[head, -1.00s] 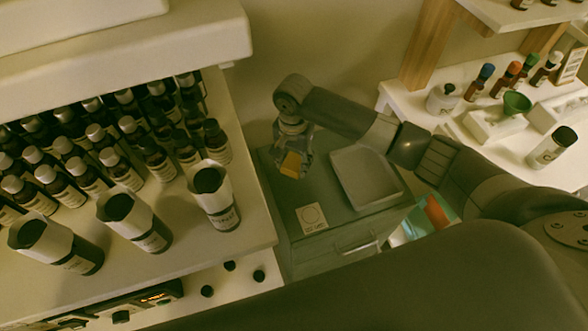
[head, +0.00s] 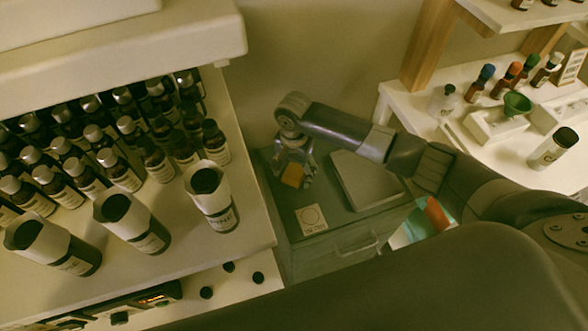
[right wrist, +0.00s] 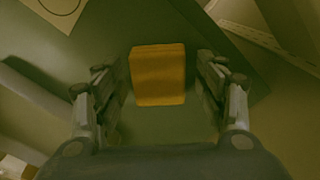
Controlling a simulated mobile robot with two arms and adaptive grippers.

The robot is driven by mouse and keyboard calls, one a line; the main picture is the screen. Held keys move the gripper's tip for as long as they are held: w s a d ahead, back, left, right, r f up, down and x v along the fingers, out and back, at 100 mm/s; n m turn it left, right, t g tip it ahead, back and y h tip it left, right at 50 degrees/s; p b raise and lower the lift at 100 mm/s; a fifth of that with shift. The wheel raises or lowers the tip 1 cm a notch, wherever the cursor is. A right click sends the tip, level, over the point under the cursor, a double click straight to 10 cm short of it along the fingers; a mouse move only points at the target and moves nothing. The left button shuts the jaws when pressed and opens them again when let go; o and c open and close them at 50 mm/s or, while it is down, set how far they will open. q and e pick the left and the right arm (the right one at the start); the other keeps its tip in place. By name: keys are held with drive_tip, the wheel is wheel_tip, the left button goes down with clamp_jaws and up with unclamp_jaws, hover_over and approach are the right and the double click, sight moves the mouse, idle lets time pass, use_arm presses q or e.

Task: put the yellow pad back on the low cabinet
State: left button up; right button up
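The yellow pad (head: 292,175) is a small orange-yellow block at the back left of the low cabinet (head: 340,225), which has a grey-green top. The pad appears to rest on that top. My right gripper (head: 291,181) points down over it with its fingers apart. In the right wrist view the pad (right wrist: 158,75) lies between the two fingers (right wrist: 161,65), with a gap on each side, so neither finger touches it. The pad's underside is hidden. My left gripper is not in view.
A flat grey tray-like plate (head: 368,180) lies right of the pad on the cabinet. A pale card with a circle (head: 311,219) lies in front. A shelf with rows of dark bottles and three cups (head: 210,195) stands left; a white table (head: 475,150) with bottles stands right.

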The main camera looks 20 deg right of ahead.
sight(294, 172)
wheel_tip(294, 172, up, 12)
drive_tip(key=shift+r+p, duration=0.15)
drive_tip(key=shift+p, duration=0.3)
idle(0.6)
